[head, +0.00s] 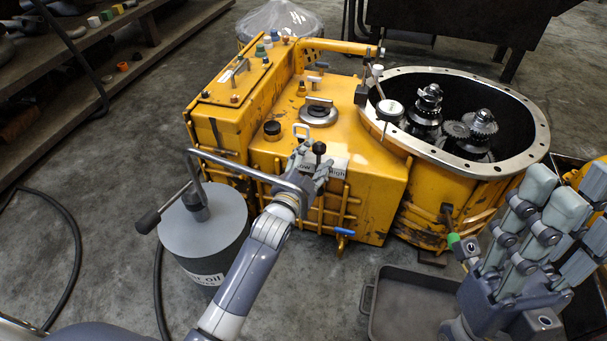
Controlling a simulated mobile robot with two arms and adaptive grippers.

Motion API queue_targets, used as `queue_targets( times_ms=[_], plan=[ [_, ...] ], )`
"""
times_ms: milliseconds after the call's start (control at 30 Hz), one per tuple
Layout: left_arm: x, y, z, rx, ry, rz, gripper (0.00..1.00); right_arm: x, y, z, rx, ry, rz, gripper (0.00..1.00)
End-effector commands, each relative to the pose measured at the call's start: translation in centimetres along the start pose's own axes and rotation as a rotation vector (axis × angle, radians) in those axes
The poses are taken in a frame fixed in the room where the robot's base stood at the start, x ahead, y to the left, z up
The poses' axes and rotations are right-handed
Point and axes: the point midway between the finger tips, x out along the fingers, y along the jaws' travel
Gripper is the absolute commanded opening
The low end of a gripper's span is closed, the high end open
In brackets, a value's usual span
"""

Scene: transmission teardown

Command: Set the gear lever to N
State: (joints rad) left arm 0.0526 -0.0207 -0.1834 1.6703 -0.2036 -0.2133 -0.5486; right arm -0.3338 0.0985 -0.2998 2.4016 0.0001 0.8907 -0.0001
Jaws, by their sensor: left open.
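The yellow gearbox (370,185) stands on the floor. A short lever with a black ball knob (319,148) stands at its front edge, above a pale plate (338,168) on which "Low" and "High" can be partly read. The knob is near the middle of the plate; which position the lever is set in cannot be told. My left gripper (312,170) is open at the lever, its fingers close around or beside the stem and covering part of the plate. Contact cannot be told. My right gripper (545,215) is open and empty at the lower right, fingers pointing up.
A grey oil drum (205,235) with a bent pump handle stands left of the gearbox. The handle's pipe runs close to my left gripper. A dark tray (405,300) lies in front. The round housing (490,165) with gears is open at right. A workbench (90,70) is at upper left.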

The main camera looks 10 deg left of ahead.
Motion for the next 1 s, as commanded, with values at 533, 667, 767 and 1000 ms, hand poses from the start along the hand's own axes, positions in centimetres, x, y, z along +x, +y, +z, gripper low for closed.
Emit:
queue_targets(
  times_ms=[533, 667, 767, 1000],
  plan=[
    [-7.1, 0.0, 0.1, 0.002, -0.001, 0.000, 0.51, 0.0, 0.0, 0.0, 0.000, 0.000, 0.000, 0.40],
    [-7.3, -0.1, 0.1, 0.002, -0.001, -0.001, 0.51, 0.0, 0.0, 0.0, 0.000, 0.000, 0.000, 0.40],
    [-7.2, -0.1, 0.1, 0.002, -0.001, -0.001, 0.51, 0.0, 0.0, 0.0, 0.000, 0.000, 0.000, 0.40],
    [-7.2, -0.1, 0.1, 0.002, -0.001, -0.001, 0.51, 0.0, 0.0, 0.0, 0.000, 0.000, 0.000, 0.40]
  ],
)
